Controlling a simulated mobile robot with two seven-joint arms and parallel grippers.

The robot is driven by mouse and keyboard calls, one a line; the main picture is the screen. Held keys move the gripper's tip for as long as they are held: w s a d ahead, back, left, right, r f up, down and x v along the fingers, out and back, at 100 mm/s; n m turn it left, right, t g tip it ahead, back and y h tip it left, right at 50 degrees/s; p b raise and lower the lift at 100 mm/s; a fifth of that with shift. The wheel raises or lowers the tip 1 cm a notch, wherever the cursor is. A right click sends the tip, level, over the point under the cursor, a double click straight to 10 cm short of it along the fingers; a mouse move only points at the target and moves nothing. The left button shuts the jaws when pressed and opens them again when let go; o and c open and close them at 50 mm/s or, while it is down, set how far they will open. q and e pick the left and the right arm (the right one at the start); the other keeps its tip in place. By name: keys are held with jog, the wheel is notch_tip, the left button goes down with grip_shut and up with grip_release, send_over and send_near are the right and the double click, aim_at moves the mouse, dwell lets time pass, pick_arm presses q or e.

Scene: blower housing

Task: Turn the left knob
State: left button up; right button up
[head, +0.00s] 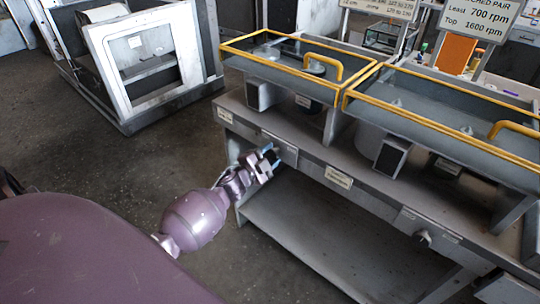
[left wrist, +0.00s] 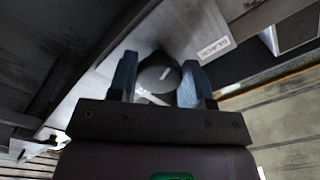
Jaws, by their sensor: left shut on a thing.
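The left knob (left wrist: 158,73) is a dark round knob with a pale mark line, on the light front panel of the left bench unit. In the left wrist view it sits between the two blue fingertips of my left gripper (left wrist: 157,84), which is shut on it. In the head view my left gripper (head: 268,160) reaches the panel (head: 286,152) from the left. The knob is mostly hidden behind the fingers there. My right gripper is out of view.
A second knob (head: 424,238) is on the front panel further right. Yellow-framed lids (head: 300,67) with handles top the bench. A lower shelf (head: 320,235) runs beneath. A white-framed cabinet (head: 150,55) stands at the back left, with open floor (head: 120,165) before it.

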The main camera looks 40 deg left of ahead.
pick_arm(q)
jog(key=o, duration=0.9)
jog(key=shift+s, duration=0.1)
jog(key=s, duration=1)
jog(key=shift+s+a+p, duration=0.3)
jog(key=shift+a+p, duration=0.1)
jog(key=s+d+f+n+g, duration=0.2)
jog(key=s+d+f+n, duration=0.1)
jog(key=s, duration=0.3)
jog(key=s+d+f+n+g, duration=0.2)
jog(key=s+d+f+n, duration=0.1)
jog(key=s+d+n, duration=0.1)
jog(key=s+d+f+n+g+y, duration=0.1)
jog(key=s+d+f+n+g, duration=0.2)
jog(key=s, duration=0.6)
jog(key=shift+d+f, duration=0.3)
jog(key=shift+d, duration=0.6)
